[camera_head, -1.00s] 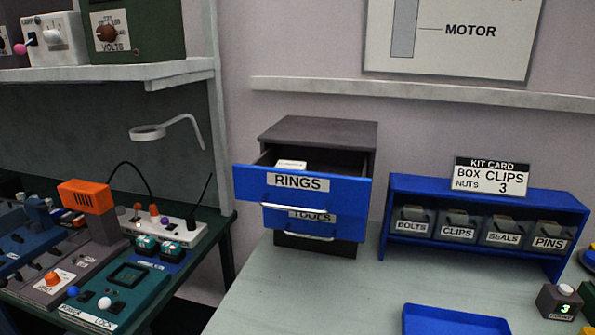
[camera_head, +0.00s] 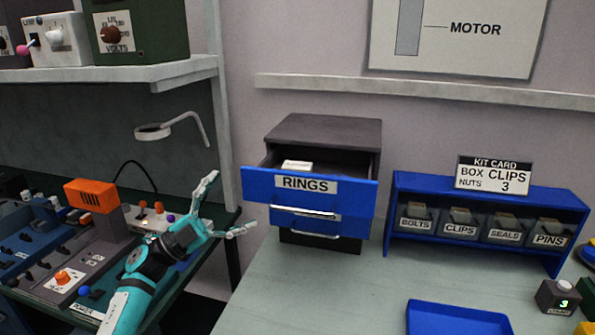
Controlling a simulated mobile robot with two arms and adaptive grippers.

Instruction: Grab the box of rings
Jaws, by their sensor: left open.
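A dark grey drawer cabinet (camera_head: 325,132) stands at the back of the pale table. Its top blue drawer (camera_head: 260,187), labelled RINGS, is pulled open. A small whitish box (camera_head: 297,165) shows inside that drawer at its left; the drawer front hides its lower part. A lower blue drawer (camera_head: 345,227) with a metal handle is below, its label mostly covered. My left gripper (camera_head: 226,202) is left of the cabinet, its teal fingers spread wide and empty, apart from the drawer. My right gripper is not in view.
A blue rack (camera_head: 393,205) holds bins marked BOLTS, CLIPS, SEALS and PINS, with a kit card (camera_head: 492,176) on top. A blue tray (camera_head: 455,318) lies at the front. A bench with devices (camera_head: 90,198) and a lamp (camera_head: 153,131) stand left. The middle table is clear.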

